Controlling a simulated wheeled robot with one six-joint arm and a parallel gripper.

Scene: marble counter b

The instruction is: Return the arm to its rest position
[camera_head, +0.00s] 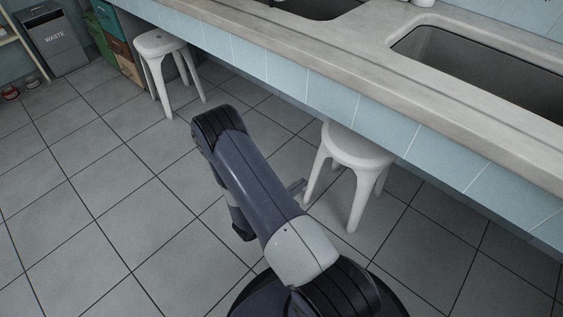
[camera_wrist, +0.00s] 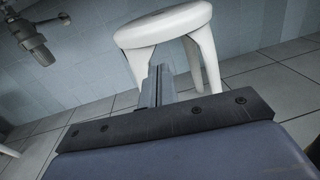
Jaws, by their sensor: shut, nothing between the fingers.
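My arm (camera_head: 255,175) is folded over the grey tiled floor in front of the counter, its elbow up and to the left of its base. My gripper (camera_wrist: 159,72) shows in the wrist view with its narrow fingers together and nothing between them. A white stool (camera_wrist: 163,27) also stands beyond the fingers in the wrist view. I cannot tell the exact gap between them.
The counter (camera_head: 330,65) with two sinks runs along the upper right. Another white stool (camera_head: 160,45) stands at the upper left, near a waste bin (camera_head: 55,40) and coloured cabinets (camera_head: 117,40). The floor (camera_head: 90,200) to the left of the arm is clear.

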